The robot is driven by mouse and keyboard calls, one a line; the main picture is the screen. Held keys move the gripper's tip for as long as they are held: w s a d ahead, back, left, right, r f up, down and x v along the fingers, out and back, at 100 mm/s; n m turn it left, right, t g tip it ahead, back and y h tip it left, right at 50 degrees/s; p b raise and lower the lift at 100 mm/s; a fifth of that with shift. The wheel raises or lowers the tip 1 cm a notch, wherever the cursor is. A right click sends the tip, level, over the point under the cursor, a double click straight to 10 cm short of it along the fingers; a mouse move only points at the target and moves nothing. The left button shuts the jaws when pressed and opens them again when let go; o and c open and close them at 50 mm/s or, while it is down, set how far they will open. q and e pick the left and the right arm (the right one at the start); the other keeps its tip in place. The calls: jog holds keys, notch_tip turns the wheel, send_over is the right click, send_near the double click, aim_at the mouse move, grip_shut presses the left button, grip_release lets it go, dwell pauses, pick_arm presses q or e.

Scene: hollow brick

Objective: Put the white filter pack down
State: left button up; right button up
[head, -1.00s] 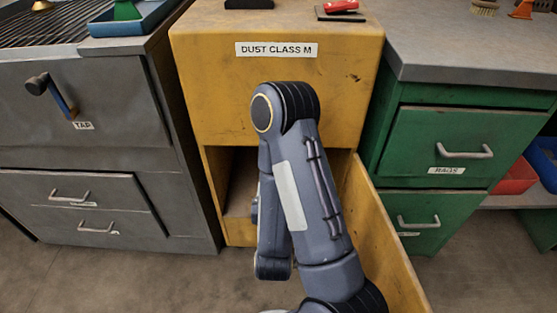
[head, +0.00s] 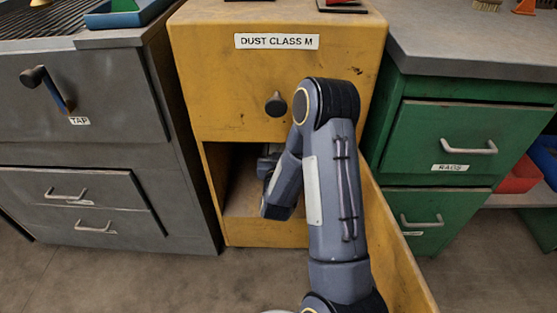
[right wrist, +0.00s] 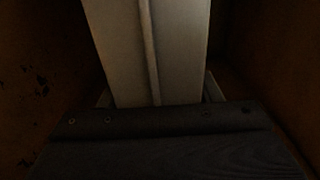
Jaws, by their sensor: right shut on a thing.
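The white filter pack (right wrist: 182,48) shows in the right wrist view as a pale block with a ridge down its middle. It stands out ahead of my right gripper (right wrist: 160,95), whose fingers sit at its two sides, shut on it. In the head view my right arm reaches into the open lower compartment of the yellow cabinet (head: 210,75). The pack is hidden there, and the hand is mostly hidden. I cannot tell whether the pack touches the compartment floor (head: 240,205). My left gripper is not in view.
Dark brown compartment walls (right wrist: 40,85) rise close on both sides of the pack. The yellow door (head: 395,245) stands open at the right. A dark knob (head: 276,104) sits on the cabinet front. Grey drawers (head: 80,150) and a green drawer unit (head: 440,140) flank the cabinet.

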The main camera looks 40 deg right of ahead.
notch_tip(320, 180, down, 4)
jog(key=shift+w+d+r+b, duration=0.1)
jog(key=shift+w+d+b, duration=0.05)
jog(key=shift+b, duration=0.75)
jog(key=o, duration=1.5)
jog(key=shift+c, duration=0.2)
